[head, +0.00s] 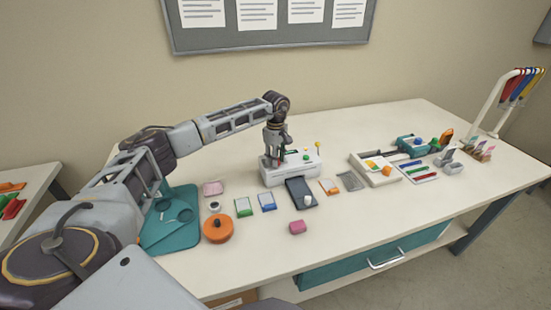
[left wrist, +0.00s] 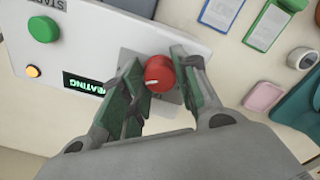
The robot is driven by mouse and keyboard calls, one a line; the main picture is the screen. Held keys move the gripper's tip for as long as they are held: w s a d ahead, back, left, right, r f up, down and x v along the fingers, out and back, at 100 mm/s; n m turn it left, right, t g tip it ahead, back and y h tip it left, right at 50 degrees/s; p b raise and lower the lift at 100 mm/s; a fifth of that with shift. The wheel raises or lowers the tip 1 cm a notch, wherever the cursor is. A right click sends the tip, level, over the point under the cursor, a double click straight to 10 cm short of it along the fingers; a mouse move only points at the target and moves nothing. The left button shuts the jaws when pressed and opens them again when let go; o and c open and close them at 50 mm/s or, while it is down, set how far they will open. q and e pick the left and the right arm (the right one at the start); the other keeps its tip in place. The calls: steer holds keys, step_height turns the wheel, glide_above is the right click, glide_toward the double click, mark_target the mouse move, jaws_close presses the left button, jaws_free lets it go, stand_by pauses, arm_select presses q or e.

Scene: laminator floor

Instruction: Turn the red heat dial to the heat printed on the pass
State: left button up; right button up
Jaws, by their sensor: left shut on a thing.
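The red heat dial (left wrist: 159,72) sits on a grey plate on the white laminator (head: 292,175), with a white pointer mark on its face. My left gripper (left wrist: 163,78) is shut on the dial, one finger on each side. The laminator's dark display (left wrist: 83,83) shows green letters ending in "EATING". Cards with a green edge (head: 243,207) and a blue edge (head: 267,202) lie in front; any heat printed on them is too small to read. My right gripper is not in view.
The laminator has a green START button (left wrist: 43,29) and a glowing orange lamp (left wrist: 34,71). A dark slab (head: 301,192) lies at its front. The table's front right is clear.

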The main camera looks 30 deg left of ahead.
arm_select(q)
steer(key=o, duration=1)
steer(key=shift+o, duration=0.2)
step_height(320, 180, up, 12)
steer(key=shift+f, duration=0.1)
stand_by(0.8)
